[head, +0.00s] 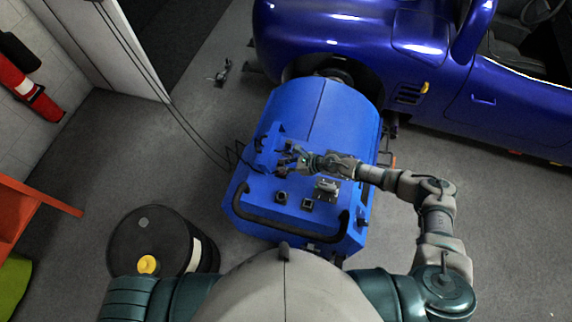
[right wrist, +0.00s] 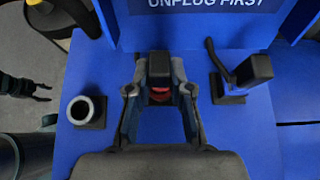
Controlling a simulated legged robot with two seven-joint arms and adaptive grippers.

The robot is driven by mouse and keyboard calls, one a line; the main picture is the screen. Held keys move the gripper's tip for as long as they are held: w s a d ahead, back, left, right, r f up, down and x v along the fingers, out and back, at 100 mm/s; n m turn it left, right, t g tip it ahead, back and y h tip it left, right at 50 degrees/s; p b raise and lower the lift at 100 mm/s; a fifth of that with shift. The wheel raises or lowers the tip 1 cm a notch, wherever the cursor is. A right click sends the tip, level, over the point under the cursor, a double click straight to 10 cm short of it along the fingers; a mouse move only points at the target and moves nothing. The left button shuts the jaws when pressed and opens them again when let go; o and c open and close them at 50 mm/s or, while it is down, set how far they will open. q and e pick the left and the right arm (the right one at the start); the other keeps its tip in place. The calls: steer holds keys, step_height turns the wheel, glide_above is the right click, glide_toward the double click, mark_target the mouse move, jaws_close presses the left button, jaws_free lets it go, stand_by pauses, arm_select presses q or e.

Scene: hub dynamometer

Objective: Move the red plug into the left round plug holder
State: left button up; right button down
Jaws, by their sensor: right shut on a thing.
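My right gripper (head: 290,160) reaches in from the right over the blue machine's top. In the right wrist view its fingers (right wrist: 159,88) are closed around the red plug (right wrist: 160,95), of which only a small red part shows below a black block (right wrist: 158,68). Whether the plug is seated or lifted cannot be told. A round holder with a grey ring (right wrist: 84,109) is left of the gripper in the right wrist view, apart from it and empty-looking. A dark two-pronged shape, seemingly my left gripper (right wrist: 25,88), shows at that view's left edge; its jaw state is unclear.
The blue machine (head: 325,110) has a black handle (head: 290,226) along its near edge. A black plug with a cable (right wrist: 250,72) is right of the gripper in the wrist view. A panel reads "UNPLUG FIRST" (right wrist: 205,20). A black barrel (head: 150,240) stands at left.

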mark_target(283, 162)
steer(key=shift+a+r+p, duration=0.25)
steer(key=shift+r+p, duration=0.5)
steer(key=shift+r, duration=0.45)
steer(key=shift+w+a+r+p, duration=0.1)
steer(key=shift+r+p, duration=0.3)
steer(key=shift+p, duration=0.15)
steer(key=shift+d+r+p, duration=0.2)
steer(key=shift+r+p, duration=0.15)
steer(key=shift+d, duration=0.15)
steer(key=s+p, duration=0.4)
steer(key=s, duration=0.7)
steer(key=shift+a+f+p, duration=0.15)
steer(key=shift+a+p, duration=0.05)
steer(key=shift+p, duration=0.1)
